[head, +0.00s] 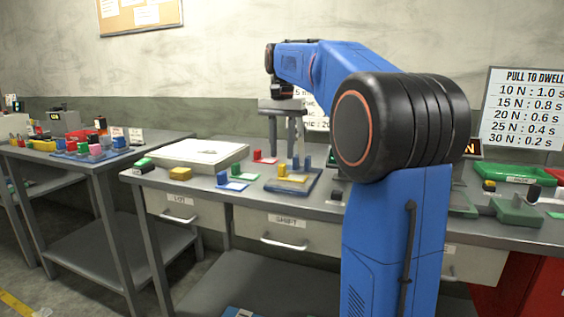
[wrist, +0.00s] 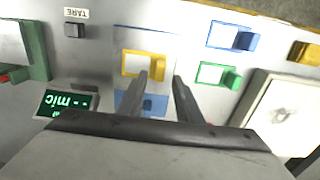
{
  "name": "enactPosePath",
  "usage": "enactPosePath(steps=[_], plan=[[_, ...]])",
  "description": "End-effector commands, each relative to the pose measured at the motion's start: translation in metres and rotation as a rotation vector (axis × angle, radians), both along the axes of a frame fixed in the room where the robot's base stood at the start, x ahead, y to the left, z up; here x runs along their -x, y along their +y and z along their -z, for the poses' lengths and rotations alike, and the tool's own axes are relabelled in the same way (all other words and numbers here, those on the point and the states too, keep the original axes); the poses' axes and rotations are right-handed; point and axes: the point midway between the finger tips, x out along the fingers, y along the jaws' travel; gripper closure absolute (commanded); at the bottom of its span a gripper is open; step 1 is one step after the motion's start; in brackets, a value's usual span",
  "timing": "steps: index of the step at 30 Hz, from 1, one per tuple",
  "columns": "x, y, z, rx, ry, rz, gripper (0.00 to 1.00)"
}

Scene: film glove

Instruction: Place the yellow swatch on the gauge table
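The yellow swatch (wrist: 143,65) is a pale card with a yellow frame and a raised yellow tab. It lies on a blue tray (wrist: 127,42); in the head view the yellow swatch (head: 292,179) shows on that tray at mid-bench. My gripper (wrist: 160,78) is open in the wrist view, with its two fingers apart and the yellow tab near their tips. Nothing is visibly held.
Blue (wrist: 228,36) and green (wrist: 213,74) swatches lie beside the tray. A white box (wrist: 285,112) and a yellow block (wrist: 304,52) are at the right in the wrist view. A lit readout (wrist: 68,101) and a TARE button (wrist: 75,30) are at the left.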

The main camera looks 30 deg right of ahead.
Motion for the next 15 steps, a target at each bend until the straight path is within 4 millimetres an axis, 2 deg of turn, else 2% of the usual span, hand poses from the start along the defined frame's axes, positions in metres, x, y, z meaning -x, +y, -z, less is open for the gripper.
enactPosePath(steps=[6, 10, 15], plan=[[-0.001, 0.000, -0.040, 0.000, -0.003, 0.000, 0.68], [-0.001, 0.000, -0.055, 0.000, -0.001, 0.000, 0.68], [0.000, 0.000, -0.065, 0.001, -0.001, 0.000, 0.68]])
